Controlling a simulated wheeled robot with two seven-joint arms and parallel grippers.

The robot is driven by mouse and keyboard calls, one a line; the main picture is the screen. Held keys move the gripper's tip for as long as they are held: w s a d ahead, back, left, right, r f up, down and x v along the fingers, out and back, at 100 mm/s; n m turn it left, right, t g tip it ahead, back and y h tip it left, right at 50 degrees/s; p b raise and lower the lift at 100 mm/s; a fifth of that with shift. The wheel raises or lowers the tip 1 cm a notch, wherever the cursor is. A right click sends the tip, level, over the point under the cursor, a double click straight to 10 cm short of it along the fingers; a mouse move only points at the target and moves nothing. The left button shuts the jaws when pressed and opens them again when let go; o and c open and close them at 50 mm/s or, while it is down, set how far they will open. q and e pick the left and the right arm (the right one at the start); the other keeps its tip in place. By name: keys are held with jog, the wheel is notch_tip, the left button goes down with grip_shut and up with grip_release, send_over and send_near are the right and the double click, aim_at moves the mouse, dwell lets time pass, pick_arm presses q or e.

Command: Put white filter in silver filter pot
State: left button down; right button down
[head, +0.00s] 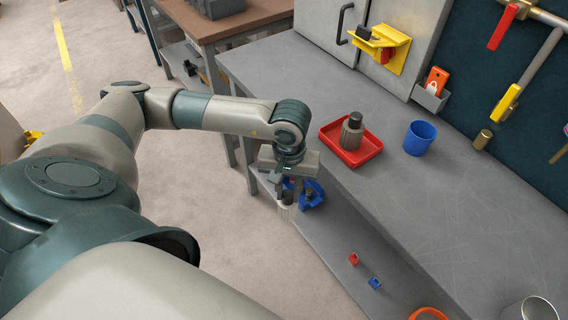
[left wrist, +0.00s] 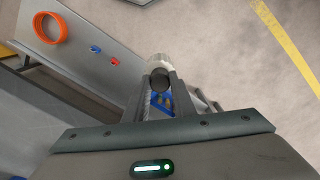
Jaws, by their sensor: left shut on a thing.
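The white filter (head: 286,211) hangs below my left gripper (head: 288,187) in the head view. The gripper is shut on the filter's dark upper end. In the left wrist view the white filter (left wrist: 159,61) shows beyond the fingertips of the left gripper (left wrist: 158,88), with its dark cap between the fingers. The gripper and filter are off the near edge of the grey bench, by the lower shelf. A silver open pot (head: 537,309), likely the filter pot, stands at the bottom right of the head view, partly cut off and far from the gripper. My right gripper is not in view.
On the grey bench (head: 440,210) stand a red tray (head: 366,151) with a grey, dark-topped filter (head: 352,132), a blue cup (head: 419,138) and a brass cylinder (head: 482,139). A blue bin (head: 314,198) is close beside the held filter.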

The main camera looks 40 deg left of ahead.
pick_arm(q)
jog(key=s+d+f+m, duration=0.1)
jog(key=d+f+m, duration=0.1)
jog(key=d+m, duration=0.3)
jog(key=shift+d, duration=0.85)
jog(key=shift+d, duration=0.15)
